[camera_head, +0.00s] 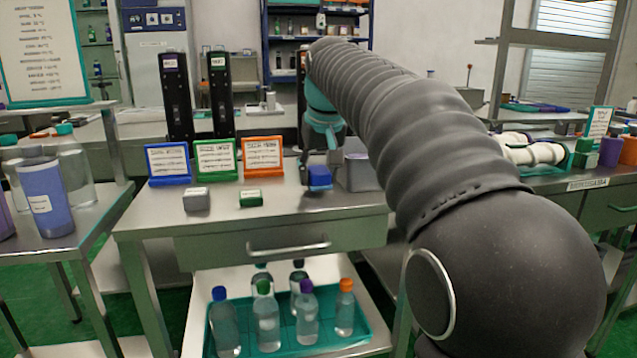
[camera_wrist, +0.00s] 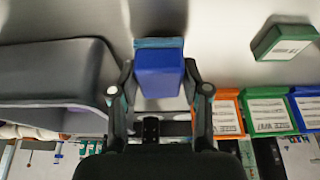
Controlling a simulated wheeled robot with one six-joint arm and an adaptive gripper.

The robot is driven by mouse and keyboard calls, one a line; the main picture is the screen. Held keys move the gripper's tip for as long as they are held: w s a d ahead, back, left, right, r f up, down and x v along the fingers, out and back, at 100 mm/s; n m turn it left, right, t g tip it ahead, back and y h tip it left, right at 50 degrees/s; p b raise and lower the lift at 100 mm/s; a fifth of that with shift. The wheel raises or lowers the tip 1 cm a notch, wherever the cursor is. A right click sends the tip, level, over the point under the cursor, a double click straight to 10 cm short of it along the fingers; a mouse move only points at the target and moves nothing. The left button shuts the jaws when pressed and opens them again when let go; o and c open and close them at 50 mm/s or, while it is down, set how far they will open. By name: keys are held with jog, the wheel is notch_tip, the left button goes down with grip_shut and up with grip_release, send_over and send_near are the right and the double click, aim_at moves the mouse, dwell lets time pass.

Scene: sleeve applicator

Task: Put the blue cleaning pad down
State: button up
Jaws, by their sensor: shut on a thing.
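The blue cleaning pad (camera_head: 319,179) is a small block with a blue body and a teal layer along one edge. It also shows in the wrist view (camera_wrist: 160,72), between the two fingers. My gripper (camera_head: 321,166) is shut on it and points down over the right part of the steel table (camera_head: 285,222). In the wrist view my gripper (camera_wrist: 158,78) has one finger on each side of the pad. The pad is at or just above the tabletop; I cannot tell whether it touches.
A grey bin (camera_head: 362,173) stands close right of the pad. A green block (camera_head: 250,198) and a grey block (camera_head: 196,199) lie to the left. Blue (camera_head: 169,164), green (camera_head: 215,159) and orange (camera_head: 263,157) framed signs stand behind them. Bare tabletop lies in front of the pad.

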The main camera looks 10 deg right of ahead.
jog(key=shift+f, duration=0.7)
jog(key=shift+f, duration=0.15)
jog(key=o, duration=1)
jog(key=p+v, duration=0.2)
jog(key=v, duration=1)
